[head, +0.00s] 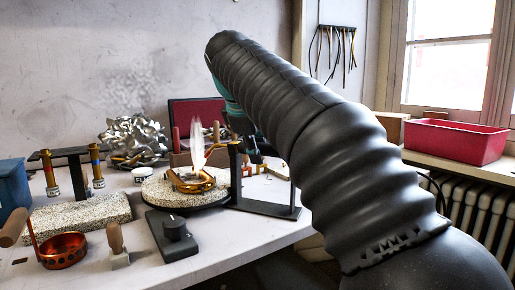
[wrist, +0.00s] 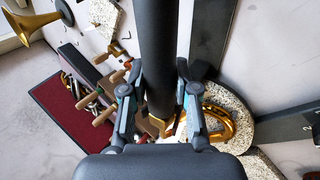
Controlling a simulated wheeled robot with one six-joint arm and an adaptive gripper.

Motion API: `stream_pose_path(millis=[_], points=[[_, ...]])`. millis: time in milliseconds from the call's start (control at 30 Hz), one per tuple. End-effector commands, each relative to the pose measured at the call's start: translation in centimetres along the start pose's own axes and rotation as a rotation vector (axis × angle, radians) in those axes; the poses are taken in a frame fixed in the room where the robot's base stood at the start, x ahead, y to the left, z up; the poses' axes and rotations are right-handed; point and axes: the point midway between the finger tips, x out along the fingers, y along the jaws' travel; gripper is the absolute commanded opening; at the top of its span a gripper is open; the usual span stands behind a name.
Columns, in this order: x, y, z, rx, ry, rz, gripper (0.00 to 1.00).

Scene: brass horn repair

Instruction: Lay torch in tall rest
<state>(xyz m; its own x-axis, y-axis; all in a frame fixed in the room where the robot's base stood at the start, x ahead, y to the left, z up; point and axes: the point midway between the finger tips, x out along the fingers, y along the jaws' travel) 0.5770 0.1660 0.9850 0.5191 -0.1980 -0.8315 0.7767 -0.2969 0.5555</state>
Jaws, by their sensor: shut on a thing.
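My gripper (wrist: 159,108) is shut on a dark cylindrical body, which I take to be the torch (wrist: 157,55); its brass end shows below the fingers in the wrist view. In the head view my arm hides most of the gripper and torch. A pale flame (head: 198,145) stands over a curved brass piece (head: 190,180) on a round speckled plate. A black stand, seemingly the tall rest (head: 267,207), has a flat base and an upright right of the plate. The torch is not seen lying in it.
A black knob box (head: 172,236), a copper pan (head: 63,250) and a speckled slab (head: 80,213) stand at the front left. A T-shaped holder (head: 68,153) has brass rods beside it. A red bin (head: 455,141) sits on the sill. Wooden-handled tools crowd the back.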

Motion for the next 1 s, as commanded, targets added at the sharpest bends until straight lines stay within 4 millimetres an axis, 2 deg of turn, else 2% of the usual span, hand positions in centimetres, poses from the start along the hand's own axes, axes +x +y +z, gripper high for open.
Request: stream_pose_path(millis=[367,400,467,500,700,800,1000], points=[[0.04,-0.04,0.04,0.000,0.001,0.001,0.00],[0.05,-0.04,0.04,0.000,0.001,0.001,0.39],[0.05,-0.04,0.04,0.000,0.000,0.001,0.54],[0.05,-0.04,0.04,0.000,0.000,0.001,0.59],[0.07,-0.06,0.03,0.000,0.000,0.000,0.59],[0.12,-0.09,0.02,0.000,-0.001,-0.001,0.84],[0.11,-0.08,0.02,0.000,0.000,-0.001,0.84]])
